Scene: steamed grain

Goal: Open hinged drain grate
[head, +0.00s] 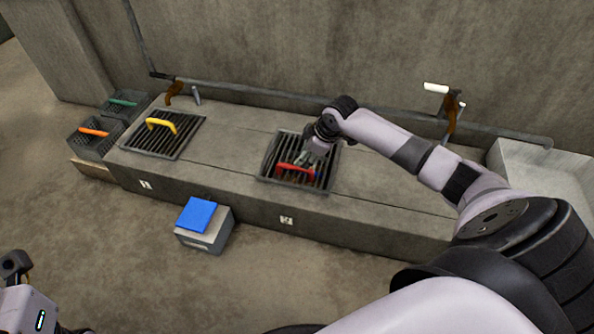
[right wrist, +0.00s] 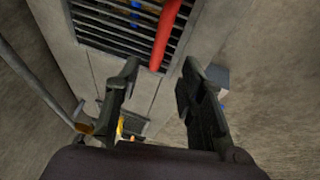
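A drain grate with dark bars (head: 280,149) lies flat in the middle of the concrete ledge. A red handle (head: 294,169) stands on its near part. A second flat grate (head: 168,147) with a yellow handle (head: 161,125) is further left. My right gripper (head: 303,158) is above the middle grate, close to the red handle. In the right wrist view its two fingers (right wrist: 160,68) are spread, with nothing between the tips. The red handle (right wrist: 165,36) and grate bars (right wrist: 105,22) show just beyond them. Part of my left arm shows at lower left; its finger state is unclear.
Two dark baskets, one with a green handle (head: 123,102), one with an orange handle (head: 95,132), stand at the ledge's left end. A grey box with a blue top (head: 197,214) stands on the floor. A pipe (head: 260,90) runs along the wall behind.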

